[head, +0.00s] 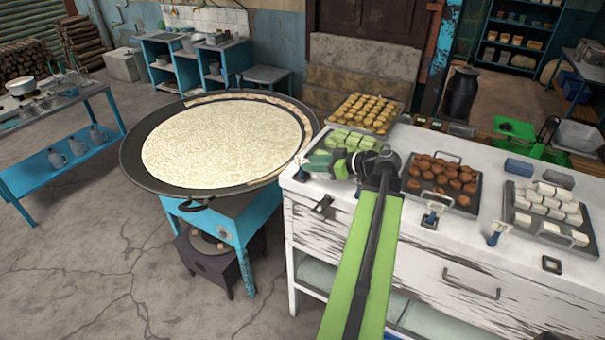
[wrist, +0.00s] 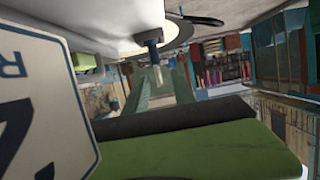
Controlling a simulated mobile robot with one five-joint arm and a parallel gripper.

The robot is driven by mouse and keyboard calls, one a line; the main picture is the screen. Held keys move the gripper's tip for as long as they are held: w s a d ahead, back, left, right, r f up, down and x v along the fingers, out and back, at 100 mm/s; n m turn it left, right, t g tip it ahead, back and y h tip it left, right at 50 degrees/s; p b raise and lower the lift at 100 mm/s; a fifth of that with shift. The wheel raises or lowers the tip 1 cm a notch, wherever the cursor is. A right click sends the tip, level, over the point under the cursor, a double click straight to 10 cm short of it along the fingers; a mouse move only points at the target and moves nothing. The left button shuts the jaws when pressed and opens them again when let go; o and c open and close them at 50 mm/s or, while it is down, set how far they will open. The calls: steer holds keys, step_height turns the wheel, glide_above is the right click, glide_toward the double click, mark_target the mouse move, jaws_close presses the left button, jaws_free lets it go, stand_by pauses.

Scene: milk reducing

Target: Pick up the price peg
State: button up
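A small blue price peg (head: 301,174) stands at the left end of the white counter (head: 340,192), by the green blocks. My gripper (head: 312,163) is low over the counter, pointing left, its fingertips close to this peg. In the wrist view a blue peg with a pale lower part (wrist: 152,48) shows just beyond my two green fingers, which have a gap between them. I cannot tell whether they touch it. Two similar blue pegs stand farther right, one before the brown sweets (head: 432,217) and one before the white sweets (head: 496,234).
Trays of brown sweets (head: 441,182), white sweets (head: 547,210) and yellow sweets (head: 367,112) crowd the counter. A large pan (head: 147,181) stands just left of it. A white plate with dark characters (wrist: 36,100) fills the wrist view's left side.

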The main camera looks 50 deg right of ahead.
mark_target(301, 163)
steer(key=x, duration=0.1)
steer(key=b+x, duration=0.1)
steer(key=x, duration=0.1)
steer(key=b+x, duration=0.1)
steer(key=x, duration=0.1)
steer(key=shift+w+d+f, duration=0.15)
steer(key=shift+d, duration=0.05)
jaws_close()
